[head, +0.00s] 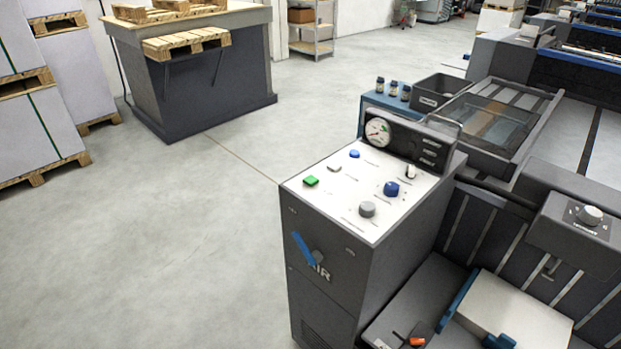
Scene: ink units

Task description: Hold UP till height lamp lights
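A dark grey control cabinet (327,240) stands in the middle, with a sloped white panel (335,195) on top. The labels are too small to read, so I cannot tell which control is UP or which part is the height lamp. Neither of my grippers is in view.
A round gauge (377,132) stands behind the panel. A blue lever (303,249) is on the cabinet front. A paper stack (515,318) and an orange part (416,341) sit low right. The floor left of the cabinet is clear, up to pallets (40,175) and a table (195,95).

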